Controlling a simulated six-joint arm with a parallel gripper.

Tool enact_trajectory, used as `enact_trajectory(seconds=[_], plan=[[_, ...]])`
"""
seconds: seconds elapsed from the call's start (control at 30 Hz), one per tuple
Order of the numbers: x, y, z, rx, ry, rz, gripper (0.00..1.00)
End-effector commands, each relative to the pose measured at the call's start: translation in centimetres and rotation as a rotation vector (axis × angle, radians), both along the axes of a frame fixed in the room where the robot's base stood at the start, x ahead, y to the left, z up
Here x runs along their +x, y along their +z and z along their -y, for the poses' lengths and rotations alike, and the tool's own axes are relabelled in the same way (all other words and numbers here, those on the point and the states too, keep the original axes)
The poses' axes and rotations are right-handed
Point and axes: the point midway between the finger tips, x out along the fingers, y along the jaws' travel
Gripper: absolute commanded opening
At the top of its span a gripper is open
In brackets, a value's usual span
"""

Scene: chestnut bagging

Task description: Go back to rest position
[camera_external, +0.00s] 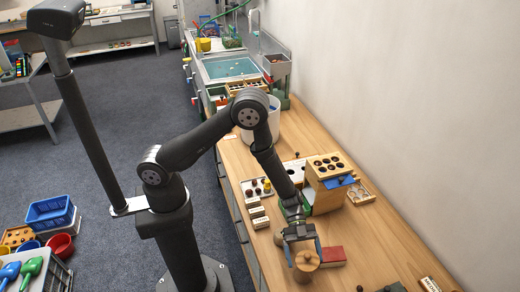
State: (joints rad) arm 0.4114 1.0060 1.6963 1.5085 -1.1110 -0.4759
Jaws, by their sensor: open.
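My gripper (303,248) is open at the end of my arm, low over the wooden counter (388,252). Its fingers point down toward a round tan wooden piece (306,262) that stands close below and in front of them. The picture is too small to tell whether the fingers touch this piece. A red block (332,255) lies just to the right of the gripper. No chestnuts can be made out clearly.
A wooden box with round holes (326,166) stands behind the gripper, with a blue piece at its side. A white board with small pegs (258,188) and small labelled blocks (258,216) lie to the left. A white bucket (270,125) stands farther back. The wall bounds the right.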

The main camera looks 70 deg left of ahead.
Motion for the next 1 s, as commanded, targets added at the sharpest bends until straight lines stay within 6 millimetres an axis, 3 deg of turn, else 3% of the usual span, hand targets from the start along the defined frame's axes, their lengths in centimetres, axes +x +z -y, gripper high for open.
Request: enact_trajectory(seconds=[0.1, 0.13, 0.4, 1.0], plan=[[-0.4, -1.1, 2.0, 0.001, -0.002, -0.002, 0.86], [-0.3, -0.9, 1.9, 0.0, 0.0, 0.001, 0.86], [-0.2, 3.6, 1.8, -0.002, 0.001, 0.003, 0.86], [-10.4, 9.6, 4.7, -0.001, -0.004, 0.001, 0.86]])
